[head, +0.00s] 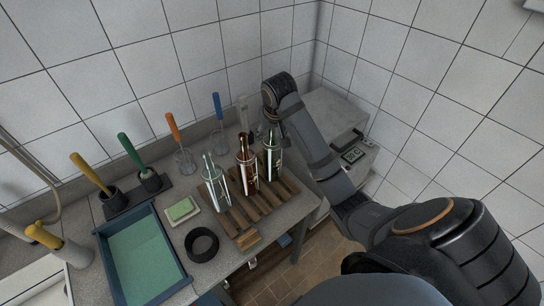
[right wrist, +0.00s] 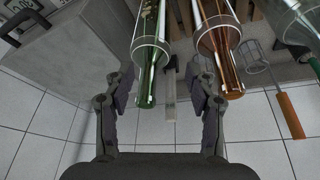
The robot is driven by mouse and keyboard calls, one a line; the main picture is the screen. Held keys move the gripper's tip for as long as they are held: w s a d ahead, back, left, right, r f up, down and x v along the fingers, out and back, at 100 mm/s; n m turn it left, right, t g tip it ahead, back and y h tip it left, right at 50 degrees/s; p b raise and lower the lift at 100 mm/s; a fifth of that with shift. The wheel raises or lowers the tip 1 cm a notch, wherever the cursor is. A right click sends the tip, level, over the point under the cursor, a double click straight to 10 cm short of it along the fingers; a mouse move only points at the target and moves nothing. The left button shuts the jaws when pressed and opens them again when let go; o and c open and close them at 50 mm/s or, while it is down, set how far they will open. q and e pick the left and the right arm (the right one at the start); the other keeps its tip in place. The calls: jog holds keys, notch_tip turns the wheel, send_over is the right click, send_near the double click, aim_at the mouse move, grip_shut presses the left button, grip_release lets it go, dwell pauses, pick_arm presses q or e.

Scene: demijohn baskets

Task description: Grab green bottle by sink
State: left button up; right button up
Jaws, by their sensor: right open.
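The green bottle (head: 270,158) stands upright at the right end of a slatted wooden rack (head: 240,222), beside a brown bottle (head: 247,165) and a clear bottle (head: 215,188). My right gripper (head: 263,134) is at the green bottle's neck, partly hidden behind the bottles. In the right wrist view, the right gripper (right wrist: 160,78) is open. The green bottle's neck (right wrist: 147,88) lies between its fingers, nearer the left one. The brown bottle (right wrist: 226,55) is just outside the right finger. I cannot tell whether a finger touches glass. My left gripper is not in view.
Brushes with orange (head: 174,126) and blue (head: 217,104) handles stand behind the bottles. A blue-rimmed basin (head: 183,268), a sponge (head: 180,209) and a black ring (head: 201,244) lie to the left. A grey box (head: 335,118) is in the back right corner by tiled walls.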

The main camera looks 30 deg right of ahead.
notch_tip(320, 180, up, 6)
jog(key=w+d+f+m, duration=0.1)
jog(key=w+d, duration=0.1)
jog(key=b+x, duration=0.3)
jog(key=x, duration=0.1)
jog(key=shift+w+f, duration=0.1)
jog(key=shift+f, duration=0.15)
jog(key=shift+w+f, duration=0.1)
jog(key=shift+f, duration=0.05)
jog(key=shift+d+p, duration=0.15)
jog(key=shift+p, duration=0.2)
jog(key=p+x, duration=0.2)
jog(key=x, duration=0.2)
jog(key=shift+w+d+f+p, duration=0.2)
jog(key=shift+f+p, duration=0.1)
jog(key=shift+w+f, duration=0.1)
jog(key=shift+f, duration=0.05)
grip_shut()
